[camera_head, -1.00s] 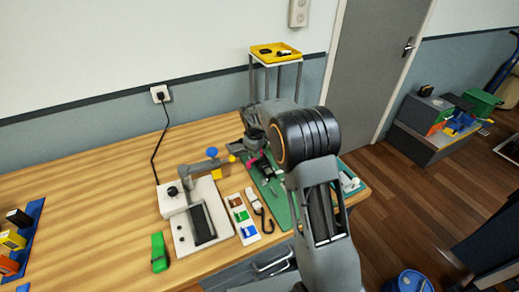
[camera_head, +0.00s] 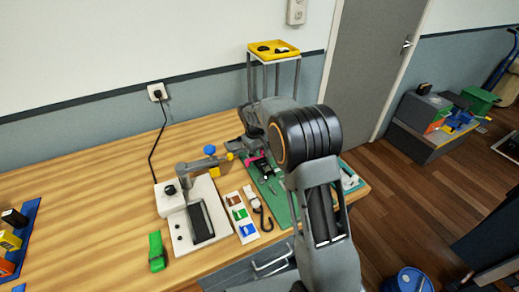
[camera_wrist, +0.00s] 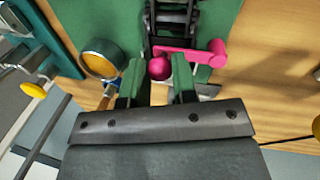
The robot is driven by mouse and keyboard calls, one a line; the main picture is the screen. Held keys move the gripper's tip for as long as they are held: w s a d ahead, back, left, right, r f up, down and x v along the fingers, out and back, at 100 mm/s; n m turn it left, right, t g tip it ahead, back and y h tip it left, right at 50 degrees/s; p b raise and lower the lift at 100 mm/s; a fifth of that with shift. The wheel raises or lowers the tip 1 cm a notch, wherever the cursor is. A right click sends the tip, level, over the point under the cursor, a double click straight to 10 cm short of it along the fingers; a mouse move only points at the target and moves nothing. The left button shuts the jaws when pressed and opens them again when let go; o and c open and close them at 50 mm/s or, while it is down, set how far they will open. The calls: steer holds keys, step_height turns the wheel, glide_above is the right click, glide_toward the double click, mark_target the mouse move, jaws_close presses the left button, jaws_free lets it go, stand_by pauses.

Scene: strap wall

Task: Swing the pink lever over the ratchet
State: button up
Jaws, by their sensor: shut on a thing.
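The pink lever (camera_wrist: 187,54) shows in the wrist view as a short pink bar with a round knob at each end. My gripper (camera_wrist: 159,80) has its green-tipped fingers on either side of the near knob and is shut on it. The dark ratchet (camera_wrist: 172,18) lies just beyond the lever, on a green board (camera_wrist: 218,22). In the head view a little pink of the lever (camera_head: 261,161) shows below my gripper (camera_head: 250,150). My arm hides much of the ratchet there.
A round amber-faced part with a dark rim (camera_wrist: 101,60) stands close left of my fingers. In the head view, a white device (camera_head: 194,222) and a tray of coloured pieces (camera_head: 240,217) lie left of the board. The table's left middle is clear.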

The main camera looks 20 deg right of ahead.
mark_target(254, 159)
steer(key=o, duration=0.9)
steer(key=r, duration=0.4)
steer(key=a+r, duration=0.1)
steer(key=r, duration=0.4)
steer(key=s+a+r, duration=0.1)
steer(key=r, duration=0.3)
steer(key=shift+a+r, duration=0.25)
steer(key=shift+r, duration=0.05)
steer(key=s+f+m+t, duration=0.1)
steer(key=s, duration=0.7)
steer(key=s+d+f+m+t+y, duration=0.1)
steer(key=s, duration=0.8)
steer(key=s+d+f+m+y, duration=0.1)
steer(key=s+m, duration=0.1)
steer(key=s, duration=0.7)
steer(key=shift+f+t, duration=0.25)
steer(key=shift+t, duration=0.15)
